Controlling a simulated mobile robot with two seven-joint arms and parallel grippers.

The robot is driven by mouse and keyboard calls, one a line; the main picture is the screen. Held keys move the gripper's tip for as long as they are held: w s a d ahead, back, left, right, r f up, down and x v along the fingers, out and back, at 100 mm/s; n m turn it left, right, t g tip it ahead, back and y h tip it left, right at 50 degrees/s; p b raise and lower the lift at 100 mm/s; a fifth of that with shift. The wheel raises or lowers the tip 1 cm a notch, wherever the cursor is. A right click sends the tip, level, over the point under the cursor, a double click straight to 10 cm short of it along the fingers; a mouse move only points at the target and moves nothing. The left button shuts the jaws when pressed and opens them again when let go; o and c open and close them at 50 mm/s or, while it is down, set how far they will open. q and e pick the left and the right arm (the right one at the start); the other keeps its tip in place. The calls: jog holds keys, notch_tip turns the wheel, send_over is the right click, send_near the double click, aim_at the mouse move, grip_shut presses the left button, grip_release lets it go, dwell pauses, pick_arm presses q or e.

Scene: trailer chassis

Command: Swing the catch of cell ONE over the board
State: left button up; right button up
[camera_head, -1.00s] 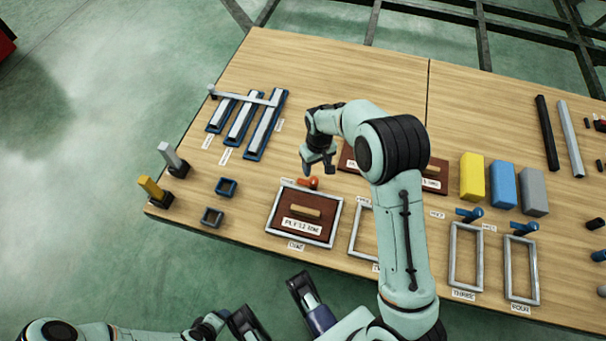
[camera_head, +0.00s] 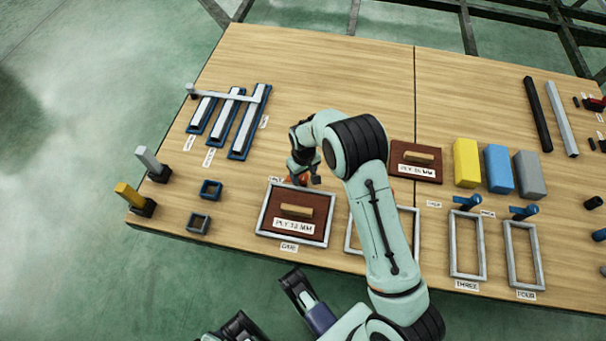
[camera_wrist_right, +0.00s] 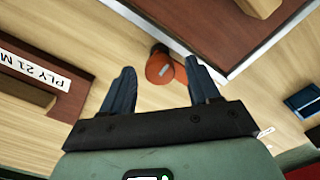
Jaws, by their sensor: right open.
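The ply board (camera_head: 285,228) with a wooden grip lies inside the grey frame of cell ONE (camera_head: 260,222). The orange catch (camera_head: 291,181) is at the far edge of that frame, partly hidden by my right gripper (camera_head: 305,178). In the right wrist view, the orange catch (camera_wrist_right: 160,67) shows its round end between the two fingers of my open right gripper (camera_wrist_right: 160,76), nearer the right finger. I cannot tell whether a finger touches it. The cell ONE frame (camera_wrist_right: 235,62) and board (camera_wrist_right: 205,25) are at the top.
My right arm covers part of the empty frame (camera_head: 351,240) beside cell ONE. Empty frames THREE (camera_head: 453,245) and FOUR (camera_head: 508,250) have blue catches. Another ply board (camera_head: 402,174) lies beyond. A blue tray (camera_head: 232,150) and small blue square holder (camera_head: 211,182) stand left.

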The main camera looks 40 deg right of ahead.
pick_arm(q)
jog(key=shift+s, duration=0.1)
pick_arm(e)
jog(key=c, duration=1)
jog(key=shift+c, duration=0.2)
